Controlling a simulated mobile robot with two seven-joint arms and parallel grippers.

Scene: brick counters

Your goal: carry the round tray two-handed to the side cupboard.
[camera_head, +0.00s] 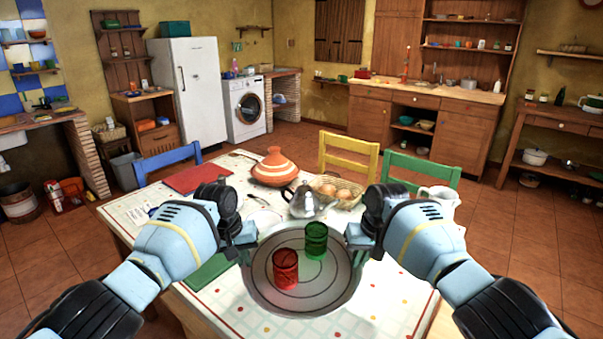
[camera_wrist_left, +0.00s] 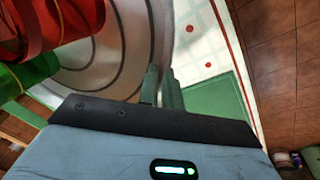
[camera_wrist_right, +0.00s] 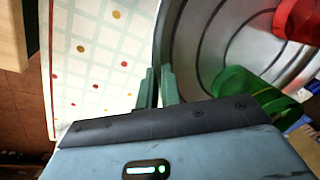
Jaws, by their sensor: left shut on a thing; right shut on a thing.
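The round grey metal tray (camera_head: 322,297) is between my two grippers in the head view, above the near edge of the dining table. It carries a red glass (camera_head: 286,269) and a green glass (camera_head: 316,241), both upright. My left gripper (camera_head: 246,252) is shut on the tray's left rim; its fingers (camera_wrist_left: 162,92) pinch the rim in the left wrist view. My right gripper (camera_head: 357,246) is shut on the right rim; its fingers (camera_wrist_right: 156,88) pinch it in the right wrist view. Whether the tray touches the table is hard to tell.
The table (camera_head: 215,309) also holds a tagine (camera_head: 274,168), a teapot (camera_head: 309,203), a bread basket (camera_head: 337,189) and a white jug (camera_head: 439,197). Blue (camera_head: 167,161), yellow (camera_head: 350,154) and green (camera_head: 422,168) chairs stand behind it. A wooden cupboard (camera_head: 425,120) stands at the back; a side counter (camera_head: 560,128) is at right.

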